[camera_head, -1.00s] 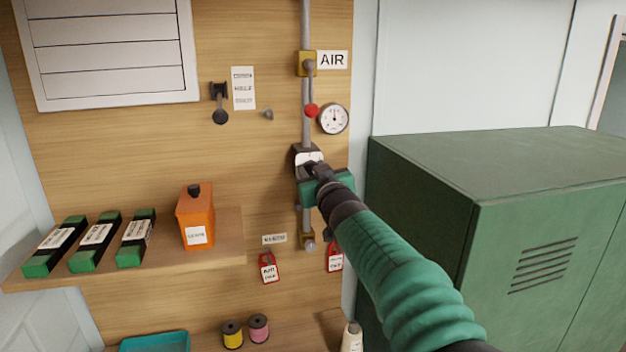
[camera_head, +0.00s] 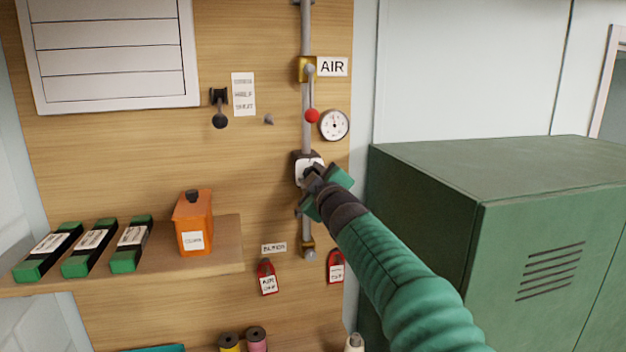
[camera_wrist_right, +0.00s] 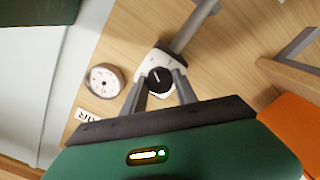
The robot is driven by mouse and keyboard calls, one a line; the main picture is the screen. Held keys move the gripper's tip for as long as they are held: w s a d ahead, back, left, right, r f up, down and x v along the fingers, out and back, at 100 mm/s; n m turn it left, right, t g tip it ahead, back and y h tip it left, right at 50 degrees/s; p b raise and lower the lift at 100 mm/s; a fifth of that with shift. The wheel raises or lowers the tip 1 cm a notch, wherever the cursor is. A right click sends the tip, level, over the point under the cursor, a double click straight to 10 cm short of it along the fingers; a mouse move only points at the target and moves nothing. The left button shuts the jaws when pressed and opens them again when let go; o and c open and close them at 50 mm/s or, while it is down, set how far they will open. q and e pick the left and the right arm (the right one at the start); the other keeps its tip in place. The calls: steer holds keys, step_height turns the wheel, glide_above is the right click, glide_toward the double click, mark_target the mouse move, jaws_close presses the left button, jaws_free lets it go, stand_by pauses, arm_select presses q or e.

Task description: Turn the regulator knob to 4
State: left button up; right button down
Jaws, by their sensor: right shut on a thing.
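The regulator (camera_head: 309,165) is a block with a white face on the vertical air pipe of the wooden wall panel. Its round black knob (camera_wrist_right: 158,79) with a white pointer line shows in the right wrist view, against a white dial plate (camera_wrist_right: 148,66). My right gripper (camera_head: 313,178) is at the regulator, with its fingers on either side of the knob and shut on it; its fingers also show in the right wrist view (camera_wrist_right: 160,90). The dial numbers are too small to read. In the head view the gripper hides the knob. My left gripper is not in view.
A round gauge (camera_head: 334,125) and a red-knobbed lever (camera_head: 312,115) sit just above the regulator. Red tags (camera_head: 336,268) hang below. A green cabinet (camera_head: 420,210) stands close on the right. A shelf (camera_head: 230,258) with an orange container (camera_head: 194,225) is left.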

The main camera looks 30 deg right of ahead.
steer(key=shift+f, duration=0.1)
stand_by(0.3)
steer(key=c, duration=1.1)
jaws_free()
steer(key=shift+c, duration=0.2)
steer(key=shift+o, duration=0.9)
steer(key=shift+w, duration=0.15)
steer(key=b+v, duration=0.7)
steer(key=v, duration=0.9)
steer(key=shift+s, duration=0.4)
steer(key=shift+w+f, duration=0.1)
steer(key=shift+f, duration=0.05)
